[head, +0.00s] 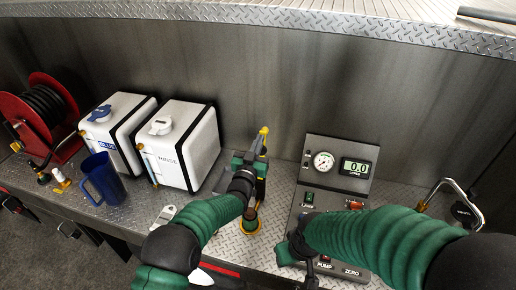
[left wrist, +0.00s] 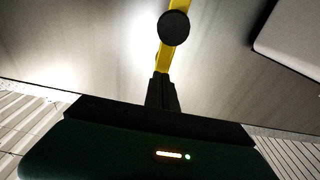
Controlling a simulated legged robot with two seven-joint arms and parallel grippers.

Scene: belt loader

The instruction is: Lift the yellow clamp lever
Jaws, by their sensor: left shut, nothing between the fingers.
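The yellow clamp lever (head: 263,136) stands upright above the deck in the middle of the head view. In the left wrist view the yellow lever (left wrist: 166,57) rises beyond my fingertips, with a round black knob across it. My left gripper (head: 260,162) is at the lever, just below its upper end. In the left wrist view its black fingers (left wrist: 161,82) are together, with nothing seen between them. Whether they touch the lever is unclear. A brass-coloured base (head: 250,223) shows below. My right gripper (head: 290,252) is low over the control panel, its fingertips not clear.
The grey control panel (head: 338,160) with a gauge and a 0.0 display stands right of the lever. Two white tanks (head: 183,146), a blue jug (head: 102,180) and a red hose reel (head: 32,120) stand to the left. A bent metal nozzle (head: 452,184) is at right.

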